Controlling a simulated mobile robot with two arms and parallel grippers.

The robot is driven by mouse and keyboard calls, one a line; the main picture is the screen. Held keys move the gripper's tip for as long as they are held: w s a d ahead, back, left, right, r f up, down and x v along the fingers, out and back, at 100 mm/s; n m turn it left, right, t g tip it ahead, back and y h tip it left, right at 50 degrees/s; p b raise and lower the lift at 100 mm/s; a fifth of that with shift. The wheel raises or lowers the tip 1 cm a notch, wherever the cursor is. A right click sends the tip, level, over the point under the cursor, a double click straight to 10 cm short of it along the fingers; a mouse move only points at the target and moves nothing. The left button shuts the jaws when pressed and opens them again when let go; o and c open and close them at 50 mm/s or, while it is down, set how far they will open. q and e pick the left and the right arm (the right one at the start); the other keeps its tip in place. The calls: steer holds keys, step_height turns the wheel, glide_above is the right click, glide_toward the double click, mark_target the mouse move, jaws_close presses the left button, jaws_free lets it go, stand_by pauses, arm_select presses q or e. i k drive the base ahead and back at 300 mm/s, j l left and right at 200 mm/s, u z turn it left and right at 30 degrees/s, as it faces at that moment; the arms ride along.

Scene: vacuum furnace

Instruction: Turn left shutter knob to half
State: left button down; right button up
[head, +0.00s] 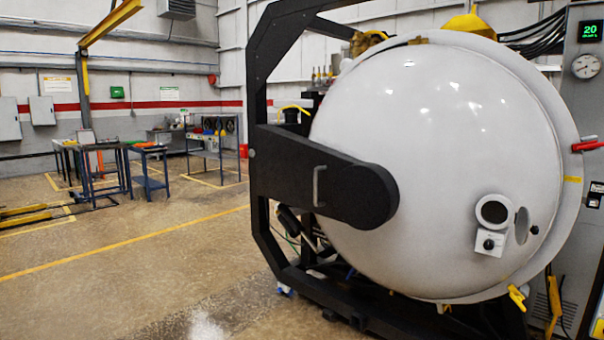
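The big white domed furnace door (430,150) fills the right half of the head view. I cannot tell whether another shutter knob is out of view. Neither of my grippers is in view.
A black hinge arm (325,178) with a grey handle crosses the door's left side, on a black frame (262,90). A grey cabinet with a gauge (586,66) stands at the right. Workbenches (150,165) stand far left; the floor between is clear.

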mark_target(488, 244)
steer(key=i+z, duration=0.15)
steer(key=z, duration=0.25)
steer(key=i+l+z, duration=0.1)
steer(key=z, duration=0.35)
steer(key=i+z, duration=0.15)
steer(key=z, duration=0.25)
